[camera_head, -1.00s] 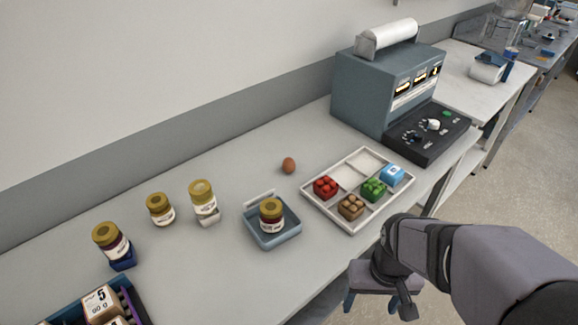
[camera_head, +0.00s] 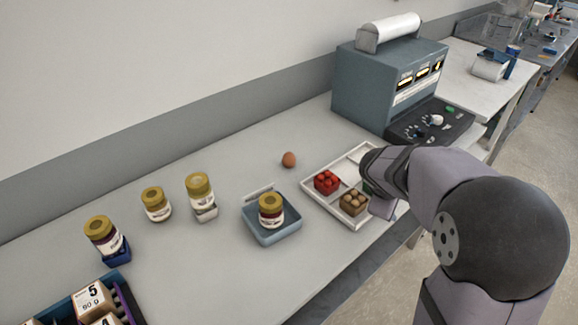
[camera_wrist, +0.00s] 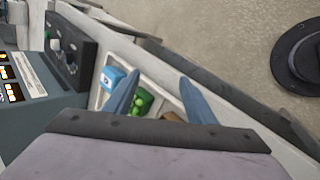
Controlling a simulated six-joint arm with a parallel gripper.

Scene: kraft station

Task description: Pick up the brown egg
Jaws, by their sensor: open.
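The brown egg (camera_head: 289,160) rests on the grey table, behind the white divided tray (camera_head: 309,190) and in front of the wall. It is clear of other objects, and the wrist view does not show it. In the wrist view my gripper (camera_wrist: 160,92) is open, with two blue fingers apart above the tray and nothing held between them. In the head view my arm covers the right part of the tray and the fingers are hidden behind it.
The tray holds a red block (camera_head: 327,181), a brown block (camera_head: 354,202), and green (camera_wrist: 140,102) and blue (camera_wrist: 113,78) ones. A blue dish (camera_head: 273,238) with a jar stands left of it. A grey machine (camera_head: 385,85) stands behind right. Several jars stand farther left.

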